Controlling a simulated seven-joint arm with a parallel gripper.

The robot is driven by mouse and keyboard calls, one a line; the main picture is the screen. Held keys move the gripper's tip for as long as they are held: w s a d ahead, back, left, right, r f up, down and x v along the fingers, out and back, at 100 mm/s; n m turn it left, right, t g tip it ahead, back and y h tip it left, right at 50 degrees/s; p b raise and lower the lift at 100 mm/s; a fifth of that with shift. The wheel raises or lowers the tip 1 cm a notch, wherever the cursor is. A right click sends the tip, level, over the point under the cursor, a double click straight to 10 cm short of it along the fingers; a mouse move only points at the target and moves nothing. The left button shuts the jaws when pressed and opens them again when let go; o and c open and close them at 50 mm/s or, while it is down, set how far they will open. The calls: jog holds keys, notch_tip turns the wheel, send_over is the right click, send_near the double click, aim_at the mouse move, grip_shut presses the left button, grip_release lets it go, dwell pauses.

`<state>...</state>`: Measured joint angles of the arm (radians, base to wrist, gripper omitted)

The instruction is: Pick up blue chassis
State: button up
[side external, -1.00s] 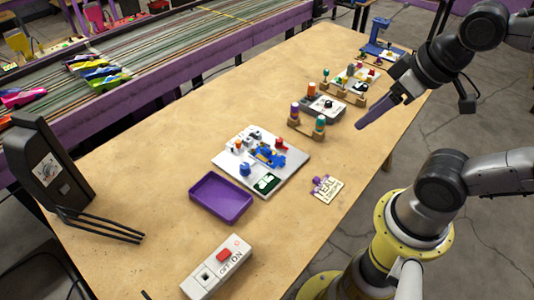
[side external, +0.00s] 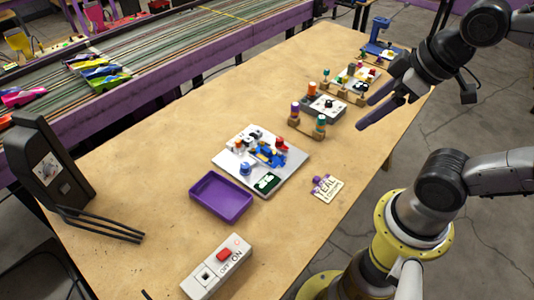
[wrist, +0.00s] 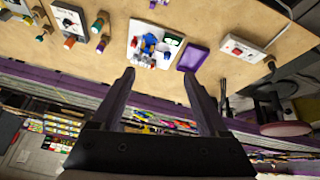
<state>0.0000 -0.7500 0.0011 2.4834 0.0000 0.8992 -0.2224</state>
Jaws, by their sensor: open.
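The blue chassis (side external: 268,155) lies on a white board (side external: 290,172) near the middle of the table, among small coloured parts. In the wrist view the blue chassis (wrist: 150,42) shows small on the board, beyond my fingertips. My gripper (side external: 378,112) is open and empty, in the air over the table's right edge, well to the right of the board. In the wrist view its two fingers (wrist: 160,78) stand wide apart with nothing between them.
A purple tray (side external: 221,213) sits in front of the board. A switch box (side external: 217,266) is at the near edge, a card (side external: 325,188) to the right. Wooden stands with coloured pegs (side external: 307,120) stand behind. A dark device with prongs (side external: 48,165) is at left.

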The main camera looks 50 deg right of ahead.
jog(key=w+r+n, duration=0.4)
jog(key=n+g, duration=0.6)
jog(key=n, duration=0.5)
send_over(267, 149)
notch_tip(267, 149, down, 28)
jog(key=shift+s+a+f, duration=0.15)
jog(key=shift+f, duration=3.35)
jog(key=shift+c, duration=0.3)
grip_shut()
